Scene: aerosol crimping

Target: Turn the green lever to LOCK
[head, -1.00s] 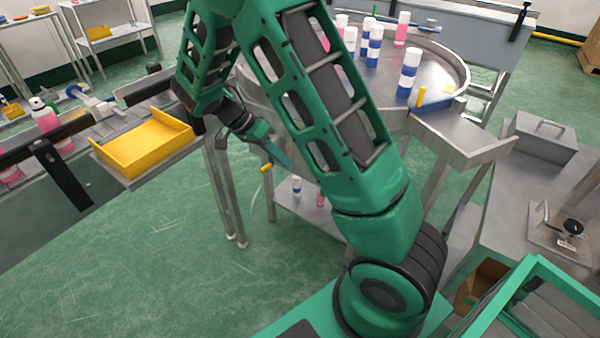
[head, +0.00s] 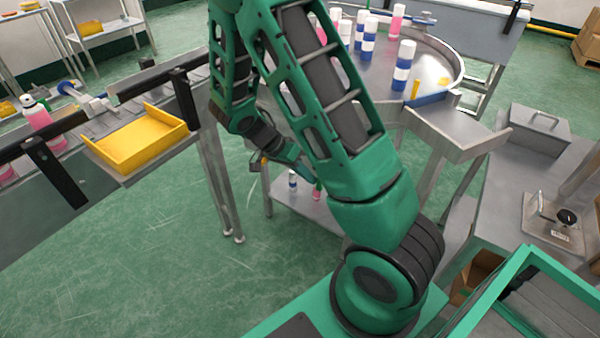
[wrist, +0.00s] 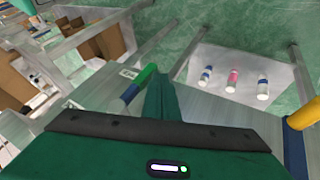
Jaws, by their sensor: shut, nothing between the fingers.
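In the wrist view, a lever with a green grip (wrist: 146,76) and a blue lower part sits just left of my gripper (wrist: 161,88). My gripper is shut and empty, its two green fingers together. The fingertips are close beside the grip; I cannot tell if they touch it. Small pale label plates show near the lever, but their text is too small to read. In the head view my arm hides the lever, and my fingertips are mostly hidden behind the arm.
The round steel table (head: 445,75) carries several blue-white and pink bottles. A lower shelf (head: 300,205) holds a few bottles. A yellow handle (wrist: 303,115) is right of my fingers in the wrist view. A yellow tray (head: 140,142) lies at left. The floor in front is clear.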

